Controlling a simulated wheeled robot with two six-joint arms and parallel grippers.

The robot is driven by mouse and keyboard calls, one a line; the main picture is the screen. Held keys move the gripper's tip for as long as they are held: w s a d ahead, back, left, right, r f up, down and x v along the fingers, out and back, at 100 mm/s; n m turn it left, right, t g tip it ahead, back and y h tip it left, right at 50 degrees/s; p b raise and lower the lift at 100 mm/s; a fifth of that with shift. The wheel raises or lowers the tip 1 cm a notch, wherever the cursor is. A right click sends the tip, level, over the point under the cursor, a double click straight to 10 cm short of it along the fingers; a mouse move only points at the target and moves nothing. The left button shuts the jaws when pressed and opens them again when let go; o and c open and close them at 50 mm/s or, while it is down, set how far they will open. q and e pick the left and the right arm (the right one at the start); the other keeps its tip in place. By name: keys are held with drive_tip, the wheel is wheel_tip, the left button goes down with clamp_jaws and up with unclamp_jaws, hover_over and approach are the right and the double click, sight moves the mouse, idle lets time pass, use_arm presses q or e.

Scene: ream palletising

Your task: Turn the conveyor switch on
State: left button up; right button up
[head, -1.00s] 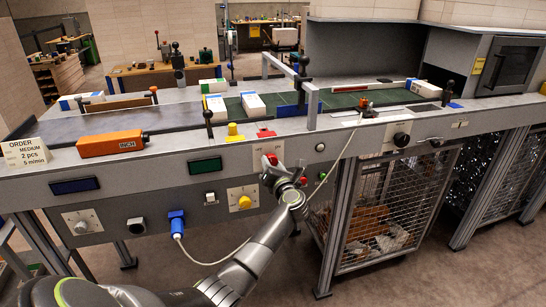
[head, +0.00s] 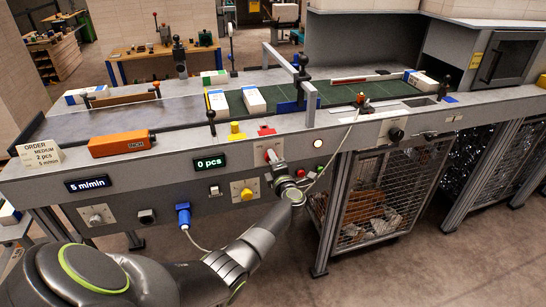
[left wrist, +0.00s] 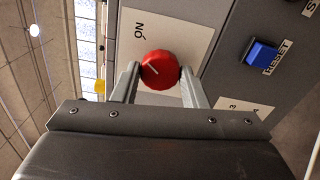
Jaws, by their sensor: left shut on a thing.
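The conveyor switch is a red rotary knob (left wrist: 160,70) on a white plate marked ON, in the left wrist view. It carries a white pointer line. My left gripper (left wrist: 160,82) is shut on it, one finger on each side. In the head view my left gripper (head: 275,164) reaches the white switch plate (head: 265,154) on the conveyor's front panel, and the knob is mostly hidden there. Two displays are lit: a speed display (head: 87,184) reading 5 m/min and a count display (head: 210,163) reading 0 pcs. My right gripper is not in view.
A red button (head: 266,131) and a yellow button (head: 236,133) stand on the ledge above. A yellow knob (head: 246,194) and blue plug (head: 184,215) are left of my gripper. Several reams, including a white one (head: 253,99), lie on the conveyor. A blue RESET button (left wrist: 262,53) is nearby.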

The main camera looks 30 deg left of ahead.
use_arm(q)
drive_tip(key=shift+m+p, duration=0.4)
drive_tip(key=shift+m, duration=0.2)
drive_tip(key=shift+f+m, duration=0.1)
drive_tip(key=shift+m, duration=0.2)
drive_tip(key=o, duration=1)
drive_tip(key=shift+c, duration=0.2)
drive_tip(key=b+v, duration=0.2)
drive_tip(key=v, duration=1.5)
drive_tip(key=shift+d, duration=0.25)
drive_tip(key=shift+s, duration=0.1)
